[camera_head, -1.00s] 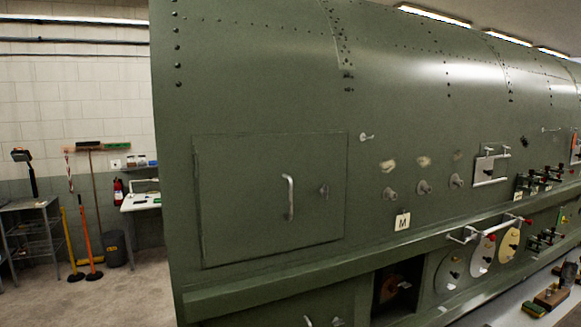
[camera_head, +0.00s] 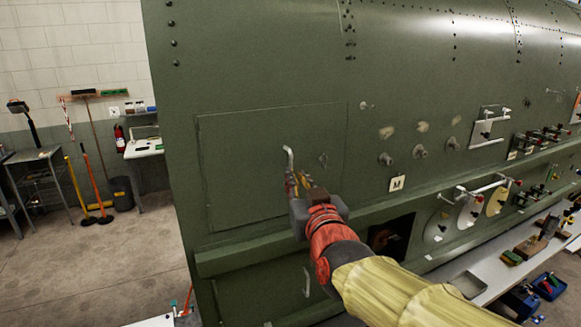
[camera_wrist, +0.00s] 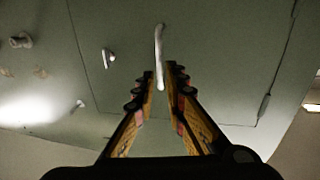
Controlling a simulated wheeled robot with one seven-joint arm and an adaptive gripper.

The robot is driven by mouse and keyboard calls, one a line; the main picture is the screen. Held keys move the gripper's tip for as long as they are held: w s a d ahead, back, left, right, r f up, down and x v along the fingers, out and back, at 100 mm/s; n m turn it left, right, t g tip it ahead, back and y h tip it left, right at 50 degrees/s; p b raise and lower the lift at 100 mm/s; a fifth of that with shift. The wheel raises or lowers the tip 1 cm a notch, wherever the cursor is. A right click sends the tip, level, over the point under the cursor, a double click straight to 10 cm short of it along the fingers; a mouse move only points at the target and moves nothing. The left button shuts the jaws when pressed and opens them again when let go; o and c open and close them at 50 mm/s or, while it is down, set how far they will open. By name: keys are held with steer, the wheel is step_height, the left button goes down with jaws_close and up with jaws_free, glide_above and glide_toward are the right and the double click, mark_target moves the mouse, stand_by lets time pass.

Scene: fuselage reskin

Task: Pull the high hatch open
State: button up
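The high hatch (camera_head: 240,140) is a square green panel in the fuselage side, lying flush in its outline. Its pale bar handle (camera_head: 289,157) shows its upper end; my gripper hides the lower part. A small latch (camera_head: 323,159) sits right of the handle. My gripper (camera_head: 296,180) is in front of the handle. In the wrist view, the fingers (camera_wrist: 163,76) are apart, with the handle (camera_wrist: 159,50) lined up between their tips. I cannot tell whether they touch it.
A ledge (camera_head: 240,260) runs below the hatch, with a lower handle (camera_head: 307,282) under it. Knobs (camera_head: 386,159) and an "M" tag (camera_head: 397,183) are at right. A workbench (camera_head: 500,265) with tools stands at lower right. Floor at left (camera_head: 130,250) is mostly clear.

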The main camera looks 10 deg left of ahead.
steer(key=shift+p+x, duration=0.8)
steer(key=shift+x, duration=2.6)
steer(key=shift+c, duration=0.2)
jaws_close()
steer(key=shift+s+f, duration=0.1)
steer(key=shift+s, duration=0.05)
